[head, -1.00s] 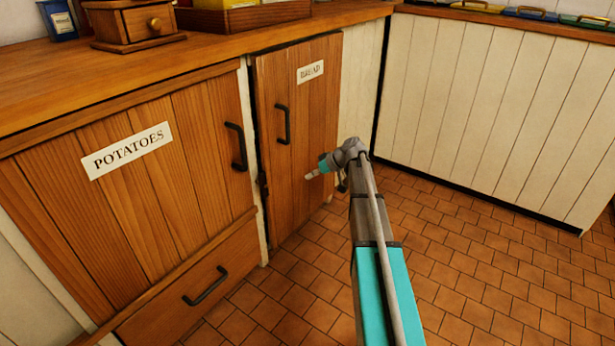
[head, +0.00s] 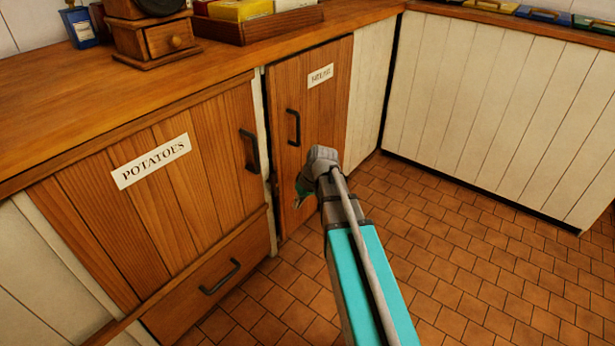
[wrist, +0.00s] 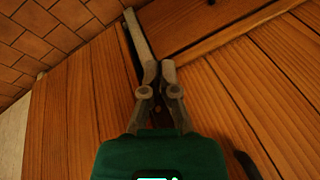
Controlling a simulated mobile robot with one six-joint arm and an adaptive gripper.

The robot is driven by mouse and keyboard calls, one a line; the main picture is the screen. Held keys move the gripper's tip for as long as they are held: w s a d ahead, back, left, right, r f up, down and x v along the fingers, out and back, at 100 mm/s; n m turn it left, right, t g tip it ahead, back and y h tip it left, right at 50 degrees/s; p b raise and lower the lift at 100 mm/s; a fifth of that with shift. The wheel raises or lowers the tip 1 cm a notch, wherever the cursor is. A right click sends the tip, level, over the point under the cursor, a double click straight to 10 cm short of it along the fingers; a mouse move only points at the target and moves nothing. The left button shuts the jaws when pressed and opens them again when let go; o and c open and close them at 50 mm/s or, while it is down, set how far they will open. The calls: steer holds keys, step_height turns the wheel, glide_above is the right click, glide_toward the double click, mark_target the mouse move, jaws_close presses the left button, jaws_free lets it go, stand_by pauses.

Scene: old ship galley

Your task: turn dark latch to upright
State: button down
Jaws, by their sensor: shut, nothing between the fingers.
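The dark latch (head: 273,184) shows as a small dark shape low on the left edge of the bread door (head: 318,120), beside the pale post between the two doors. Its angle is too small to read in the head view. In the wrist view my fingers cover much of the same gap, and I cannot make out the latch clearly. My gripper (wrist: 160,68) is shut and empty, with its fingertips over the gap between the wooden doors. In the head view my gripper (head: 303,188) is in front of the bread door's lower part, partly hidden by my arm. I cannot tell whether it touches.
The potatoes door (head: 205,165) with its dark handle (head: 249,150) is to the left, above a drawer (head: 210,280). The bread door has a dark handle (head: 293,127). The wooden counter (head: 210,90) is above. The tiled floor (head: 470,240) is clear on the right.

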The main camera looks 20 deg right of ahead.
steer(key=s+a+r+m+h+p, duration=0.1)
steer(key=s+a+r+h+p, duration=0.1)
steer(key=s, duration=0.4)
steer(key=s+a+r+m+g+h+p, duration=0.1)
steer(key=s+r+h+p, duration=0.1)
steer(key=s+r+p, duration=0.2)
steer(key=s, duration=0.3)
steer(key=shift+s+a+g, duration=0.25)
steer(key=shift+a+g, duration=0.05)
steer(key=shift+a, duration=0.1)
steer(key=shift+r, duration=0.1)
